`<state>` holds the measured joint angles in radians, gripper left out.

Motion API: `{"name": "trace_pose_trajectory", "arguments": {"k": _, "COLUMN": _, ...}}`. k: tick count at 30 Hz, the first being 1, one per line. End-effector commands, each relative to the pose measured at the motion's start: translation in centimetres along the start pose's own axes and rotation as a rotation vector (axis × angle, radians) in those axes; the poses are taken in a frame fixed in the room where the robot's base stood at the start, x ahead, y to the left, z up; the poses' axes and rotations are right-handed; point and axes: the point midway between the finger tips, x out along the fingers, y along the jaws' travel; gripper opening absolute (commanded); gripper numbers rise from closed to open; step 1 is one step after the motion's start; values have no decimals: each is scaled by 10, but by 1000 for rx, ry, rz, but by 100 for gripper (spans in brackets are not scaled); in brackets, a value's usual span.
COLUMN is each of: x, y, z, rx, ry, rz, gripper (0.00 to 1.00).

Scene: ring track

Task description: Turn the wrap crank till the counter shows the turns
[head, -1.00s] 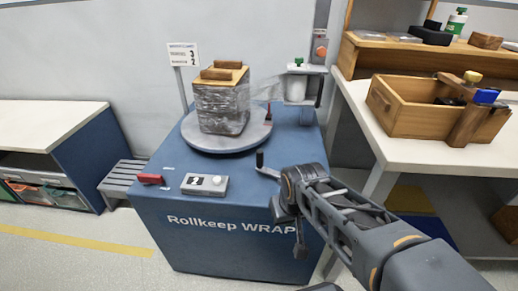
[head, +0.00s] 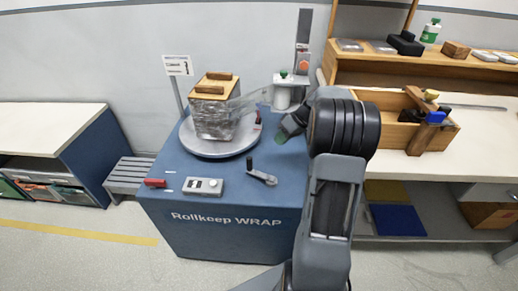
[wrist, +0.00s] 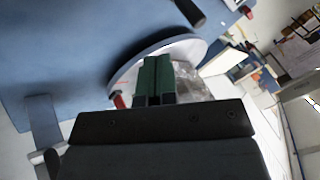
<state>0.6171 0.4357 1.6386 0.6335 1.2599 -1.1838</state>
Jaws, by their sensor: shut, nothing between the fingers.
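The wrap crank (head: 262,177) sits on the top of the blue Rollkeep WRAP machine (head: 225,240), near its front right; its black handle (head: 249,163) stands up at the left end. A grey box with a small dark display (head: 203,186) lies left of it; its figures are unreadable. A crate (head: 215,118) wrapped in clear film stands on the round turntable (head: 188,142). My gripper (head: 283,137) is above the machine, behind and right of the crank, apart from it. In the wrist view its green fingers (wrist: 153,78) are shut and empty, with the turntable behind.
A small sign (head: 178,66) on a post stands behind the turntable; its figures are too small to read. A film roll (head: 284,94) stands at the back right, with film stretched to the crate. A red-handled tool (head: 155,183) lies front left. A wooden tray (head: 395,137) sits on the right bench.

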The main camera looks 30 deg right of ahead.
Motion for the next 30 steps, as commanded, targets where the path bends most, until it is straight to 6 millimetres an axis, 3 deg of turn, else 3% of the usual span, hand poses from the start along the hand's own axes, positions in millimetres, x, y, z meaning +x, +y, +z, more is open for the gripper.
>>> {"name": "trace_pose_trajectory", "arguments": {"k": 5, "x": 4, "y": 14, "z": -2, "rx": -24, "ry": 32, "rz": -19, "gripper": 0}}
{"name": "trace_pose_trajectory", "arguments": {"k": 20, "x": 94, "y": 12, "z": -4, "rx": -26, "ry": 31, "rz": -20, "gripper": 0}}
{"name": "trace_pose_trajectory", "arguments": {"k": 30, "x": 109, "y": -19, "z": -5, "rx": -26, "ry": 32, "rz": -17, "gripper": 0}}
